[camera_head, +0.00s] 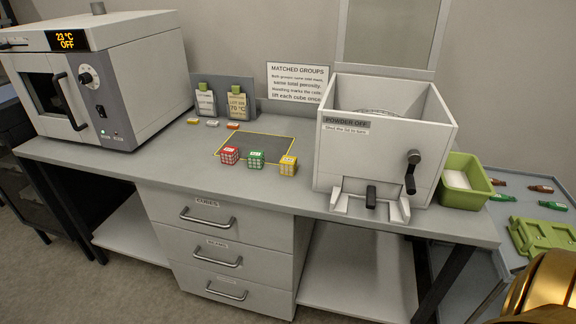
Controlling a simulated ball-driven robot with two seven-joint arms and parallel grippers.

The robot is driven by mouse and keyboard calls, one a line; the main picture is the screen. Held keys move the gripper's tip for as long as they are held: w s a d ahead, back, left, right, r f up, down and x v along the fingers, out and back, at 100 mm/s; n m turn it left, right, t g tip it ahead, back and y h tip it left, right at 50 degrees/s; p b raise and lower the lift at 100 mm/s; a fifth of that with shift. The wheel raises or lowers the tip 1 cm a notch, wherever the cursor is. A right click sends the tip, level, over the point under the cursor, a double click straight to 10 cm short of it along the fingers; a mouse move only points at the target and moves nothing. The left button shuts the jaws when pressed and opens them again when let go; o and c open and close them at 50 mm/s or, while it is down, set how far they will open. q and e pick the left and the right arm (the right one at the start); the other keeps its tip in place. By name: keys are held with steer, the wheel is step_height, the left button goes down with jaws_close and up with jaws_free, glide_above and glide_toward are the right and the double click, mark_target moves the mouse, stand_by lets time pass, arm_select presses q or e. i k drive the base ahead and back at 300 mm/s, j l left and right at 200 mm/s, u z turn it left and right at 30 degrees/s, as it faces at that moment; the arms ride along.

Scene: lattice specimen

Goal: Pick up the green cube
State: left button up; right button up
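The green cube (256,160) is a small lattice block with a pale grid pattern. It sits upright on the grey bench top (180,160), at the front edge of a dark mat (262,143) with a yellow outline. A red lattice cube (229,156) stands just left of it and a yellow lattice cube (288,166) just right, with small gaps between them. Neither of my grippers shows in the view. A gold, rounded part at the bottom right corner looks like my own arm, but no fingers can be seen there.
A white oven (120,90) stands at the left and a white powder box (375,140) close right of the cubes. A green bin (465,182) is beyond the box. Drawers (215,215) are below the bench.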

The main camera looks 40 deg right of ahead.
mark_target(256, 158)
steer(key=i+l, duration=0.15)
steer(key=i, duration=0.15)
steer(key=i+l+z, duration=0.1)
steer(key=i+z, duration=0.9)
steer(key=k, duration=0.05)
